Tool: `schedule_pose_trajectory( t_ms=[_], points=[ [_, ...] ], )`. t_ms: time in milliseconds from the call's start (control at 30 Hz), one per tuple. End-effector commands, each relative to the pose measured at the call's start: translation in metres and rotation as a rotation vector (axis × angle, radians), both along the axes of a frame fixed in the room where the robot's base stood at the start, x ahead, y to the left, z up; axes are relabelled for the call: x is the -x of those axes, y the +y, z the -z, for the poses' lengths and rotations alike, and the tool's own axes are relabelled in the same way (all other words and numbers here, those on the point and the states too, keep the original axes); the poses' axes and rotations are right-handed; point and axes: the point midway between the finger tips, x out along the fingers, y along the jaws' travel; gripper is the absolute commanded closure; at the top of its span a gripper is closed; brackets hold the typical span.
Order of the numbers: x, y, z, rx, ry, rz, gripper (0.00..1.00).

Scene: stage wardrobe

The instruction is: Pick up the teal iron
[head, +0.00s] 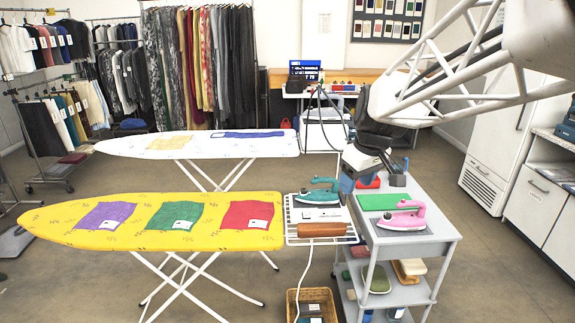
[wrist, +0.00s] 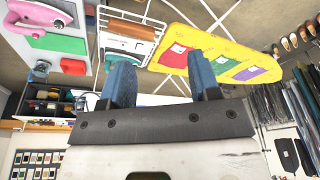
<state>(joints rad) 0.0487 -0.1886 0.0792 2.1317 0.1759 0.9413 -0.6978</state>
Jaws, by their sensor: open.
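The teal iron (head: 320,194) stands on the white wire rest (head: 290,228) at the right end of the yellow ironing board. In the head view my gripper (head: 378,160) hangs behind and right of the iron, above the far end of the grey trolley, apart from the iron. Its fingertips are hard to make out there.
A pink iron (head: 403,217) and a green mat (head: 383,202) are on the grey trolley (head: 446,232). A brown roller (head: 321,230) lies on the rest, in front of the teal iron. The yellow board (head: 60,218) carries three cloth patches. A wicker basket (head: 292,304) stands below.

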Motion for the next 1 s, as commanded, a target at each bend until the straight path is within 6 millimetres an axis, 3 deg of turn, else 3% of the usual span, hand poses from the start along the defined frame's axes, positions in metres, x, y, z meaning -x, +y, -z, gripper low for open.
schedule_pose_trajectory(
  t_ms=[500,1000],
  points=[
    [-0.135,-0.009,0.019,-0.017,-0.033,-0.264,0.44],
    [-0.26,-0.021,0.064,-0.033,-0.088,-0.517,0.44]
  ],
)
